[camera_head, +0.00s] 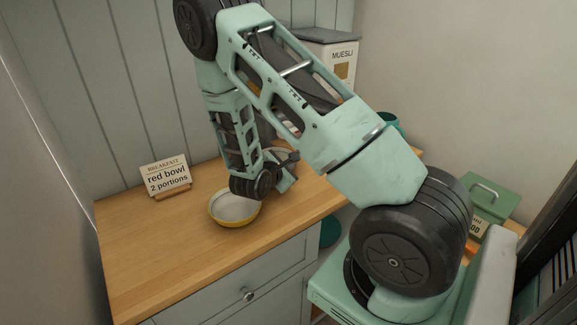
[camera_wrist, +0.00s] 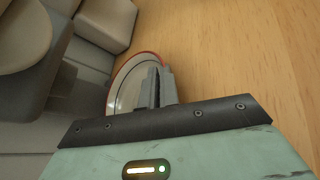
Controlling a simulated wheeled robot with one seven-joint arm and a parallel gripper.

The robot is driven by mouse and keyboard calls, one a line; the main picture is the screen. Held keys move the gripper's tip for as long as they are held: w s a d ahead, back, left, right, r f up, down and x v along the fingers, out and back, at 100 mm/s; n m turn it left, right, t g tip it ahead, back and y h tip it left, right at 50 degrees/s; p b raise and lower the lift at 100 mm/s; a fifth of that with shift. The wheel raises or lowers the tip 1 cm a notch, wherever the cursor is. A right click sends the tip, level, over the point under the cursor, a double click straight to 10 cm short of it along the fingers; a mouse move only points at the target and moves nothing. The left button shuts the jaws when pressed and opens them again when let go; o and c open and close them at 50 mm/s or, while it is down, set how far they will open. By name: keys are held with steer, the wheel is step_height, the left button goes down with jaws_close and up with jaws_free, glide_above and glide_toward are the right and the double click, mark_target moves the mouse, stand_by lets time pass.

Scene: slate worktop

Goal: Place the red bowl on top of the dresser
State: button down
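In the wrist view the red bowl (camera_wrist: 128,86) shows a red rim and a pale inside. The fingers of my gripper (camera_wrist: 160,86) are close together at its rim, and the bowl wall appears to be pinched between them. In the head view my gripper (camera_head: 286,172) is above the wooden top of the dresser (camera_head: 150,255). Only a pale sliver of the bowl (camera_head: 280,150) shows behind it there. Whether the bowl touches the wood cannot be told.
A yellow bowl (camera_head: 234,209) with a pale inside stands on the dresser, left of my gripper. A sign reading "red bowl 2 portions" (camera_head: 166,176) stands behind it. A muesli box (camera_head: 340,62) is at the back right. The dresser top's front left is clear.

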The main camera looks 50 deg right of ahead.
steer(key=c, duration=1.6)
jaws_free()
steer(key=shift+c, duration=0.2)
steer(key=b+v, duration=0.2)
steer(key=v, duration=0.9)
steer(key=shift+a+r, duration=0.15)
steer(key=shift+a, duration=0.15)
steer(key=s+a+r+m+g+y, duration=0.1)
steer(key=s+a+y, duration=0.3)
steer(key=a, duration=0.6)
steer(key=s+a+r+m+g+y, duration=0.1)
steer(key=s+a+r+m+y, duration=0.2)
steer(key=s+a, duration=0.6)
steer(key=s+a+r+m+g+y, duration=0.1)
steer(key=s+a+r+y, duration=0.3)
steer(key=a, duration=0.7)
steer(key=s+m+y, duration=0.1)
steer(key=s+y, duration=0.1)
steer(key=y, duration=0.1)
steer(key=shift+s+a+r+m, duration=0.15)
steer(key=shift+a+m, duration=0.15)
steer(key=shift+m, duration=0.1)
